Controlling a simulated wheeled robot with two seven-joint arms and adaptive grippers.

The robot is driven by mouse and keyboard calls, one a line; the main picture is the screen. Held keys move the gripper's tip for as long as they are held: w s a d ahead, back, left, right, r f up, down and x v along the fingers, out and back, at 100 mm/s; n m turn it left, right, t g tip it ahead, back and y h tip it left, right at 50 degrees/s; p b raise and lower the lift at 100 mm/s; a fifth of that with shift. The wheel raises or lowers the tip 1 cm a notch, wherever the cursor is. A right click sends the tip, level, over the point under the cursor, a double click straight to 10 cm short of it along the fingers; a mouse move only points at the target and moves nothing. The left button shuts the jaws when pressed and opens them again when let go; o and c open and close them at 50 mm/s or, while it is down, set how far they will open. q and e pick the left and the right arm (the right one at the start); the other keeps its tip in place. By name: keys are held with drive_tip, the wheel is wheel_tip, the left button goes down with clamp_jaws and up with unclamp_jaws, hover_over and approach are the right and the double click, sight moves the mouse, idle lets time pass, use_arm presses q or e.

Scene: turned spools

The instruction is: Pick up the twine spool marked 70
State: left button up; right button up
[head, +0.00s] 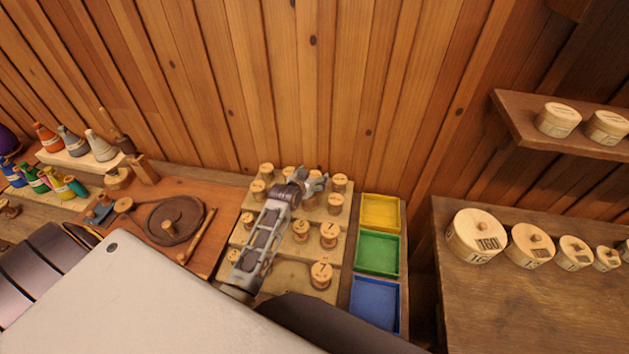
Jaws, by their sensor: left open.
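Several small wooden spools stand in rows on a stepped pale wood rack in the middle of the view. Some front spools carry a dark mark that looks like a 7: one at the front right (321,274) and one behind it (329,234). I cannot read a full 70 on any spool. My left gripper (316,180) is open at the back of the rack, above or among the back-row spools. It partly hides a spool (309,198) there, and I cannot tell whether they touch. My left arm covers part of the rack's left and middle. My right gripper is not in view.
Yellow (381,212), green (377,253) and blue (375,302) trays line the rack's right side. A board with a round wooden wheel (175,219) lies left. Coloured bottles (72,143) stand far left. Round lidded boxes, one marked 160 (474,236), stand on the right table.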

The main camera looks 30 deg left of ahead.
use_arm(q)
drive_tip(key=shift+w+f, duration=0.2)
drive_tip(key=shift+w, duration=0.25)
drive_tip(key=c, duration=1.1)
drive_tip(key=shift+r, duration=0.1)
drive_tip(key=shift+c, duration=0.2)
wheel_tip(320, 180, up, 10)
drive_tip(key=b, duration=0.1)
idle(0.5)
